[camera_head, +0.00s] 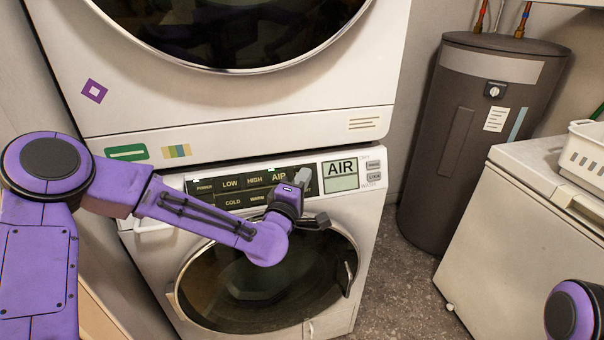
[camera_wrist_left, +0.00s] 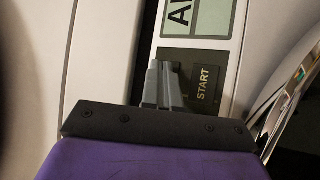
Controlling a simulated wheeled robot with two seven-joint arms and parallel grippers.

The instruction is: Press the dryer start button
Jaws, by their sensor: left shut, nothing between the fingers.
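The START button (camera_wrist_left: 206,82) is a dark square with pale lettering, in the left wrist view below the display. My left gripper (camera_head: 303,176) is at the panel of the lower machine, left of the display. The display (camera_head: 341,175) reads "AIR". The control panel (camera_head: 232,192) has dark keys such as LOW, HIGH and COLD. My right gripper is out of view.
The lower machine's round door (camera_head: 262,285) is below my left gripper. The upper machine (camera_head: 250,95) is stacked above. A grey water heater (camera_head: 468,140) and a white chest (camera_head: 515,235) with a white basket (camera_head: 585,158) stand at right. Speckled floor (camera_head: 390,285) shows between them.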

